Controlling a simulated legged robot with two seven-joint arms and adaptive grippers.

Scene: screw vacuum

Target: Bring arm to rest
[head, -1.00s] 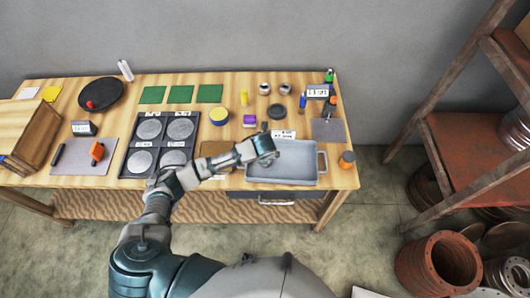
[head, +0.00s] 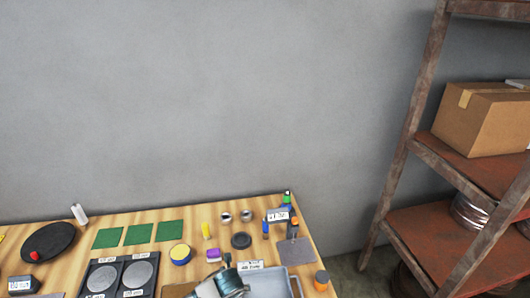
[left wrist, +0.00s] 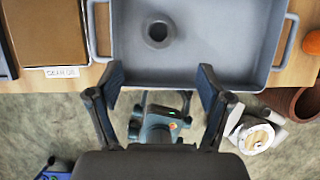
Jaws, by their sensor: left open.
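My left gripper (left wrist: 161,78) is open in the left wrist view, with nothing between its fingers. Its fingertips show over the near rim of a grey metal tray (left wrist: 190,72). A dark ring (left wrist: 158,31) lies inside the tray, apart from the fingers. In the head view only the end of my left arm shows at the bottom edge, beside the tray (head: 268,284); its fingers cannot be made out clearly there. My right gripper is not in view.
The wooden table (head: 150,219) holds green pads (head: 138,234), a black disc (head: 48,243), a dark plate with round metal pads (head: 137,273), and small bottles and pots. A rusty shelf (head: 430,225) with a cardboard box (head: 478,123) stands at the right.

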